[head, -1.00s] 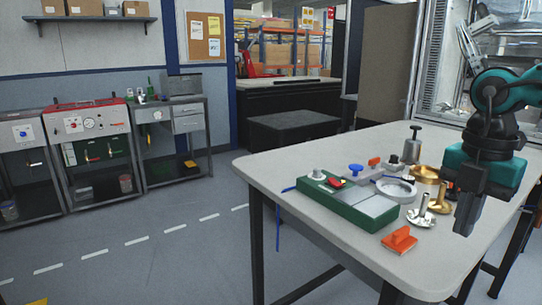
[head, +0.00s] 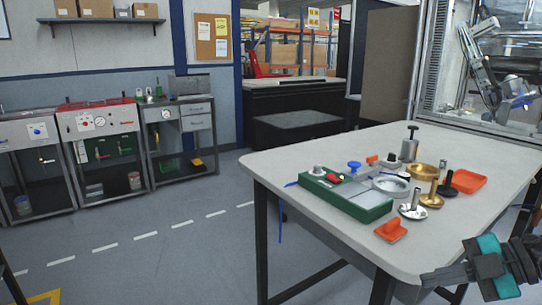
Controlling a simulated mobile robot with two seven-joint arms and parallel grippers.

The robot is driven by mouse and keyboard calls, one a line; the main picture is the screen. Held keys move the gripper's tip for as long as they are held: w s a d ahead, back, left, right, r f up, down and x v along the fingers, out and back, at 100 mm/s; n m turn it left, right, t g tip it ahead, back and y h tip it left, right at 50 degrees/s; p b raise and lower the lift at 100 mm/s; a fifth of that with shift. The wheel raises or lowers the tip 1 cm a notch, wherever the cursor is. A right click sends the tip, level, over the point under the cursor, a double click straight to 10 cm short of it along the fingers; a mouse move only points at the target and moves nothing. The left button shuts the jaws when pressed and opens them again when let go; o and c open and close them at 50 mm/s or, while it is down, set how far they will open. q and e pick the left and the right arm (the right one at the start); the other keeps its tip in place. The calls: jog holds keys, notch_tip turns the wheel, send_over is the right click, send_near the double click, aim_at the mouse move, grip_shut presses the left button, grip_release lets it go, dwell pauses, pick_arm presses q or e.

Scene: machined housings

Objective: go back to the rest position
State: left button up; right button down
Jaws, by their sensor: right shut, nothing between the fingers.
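My right gripper (head: 428,281) is at the lower right of the head view, by the table's near right corner. Its fingers point left, are shut and hold nothing. It is apart from the parts on the table (head: 305,252). My left gripper is not in view.
On the table are a green-sided case (head: 345,197), a pale ring (head: 391,184), brass parts (head: 425,172), a silver flanged part (head: 413,211), an orange block (head: 390,230) and an orange tray (head: 468,181). The table's near right surface is clear. Workbenches (head: 100,150) stand far left.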

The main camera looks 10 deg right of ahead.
jog(key=s+a+f+m+t+h+p, duration=0.1)
jog(key=s+f+m+t+h, duration=0.2)
jog(key=f+m, duration=0.45)
jog(key=s+a+f+m+t+h+p, duration=0.1)
jog(key=a+f+m+t+h, duration=0.1)
jog(key=f+m+t, duration=0.5)
jog(key=s+a+f+m+g+h, duration=0.1)
jog(key=s+a+f+m+g, duration=0.1)
jog(key=a, duration=0.4)
jog(key=s+a+f+m+g+h, duration=0.2)
jog(key=s+a+f, duration=0.2)
jog(key=a+f, duration=0.2)
jog(key=shift+s+f+g, duration=0.4)
jog(key=shift+f, duration=0.2)
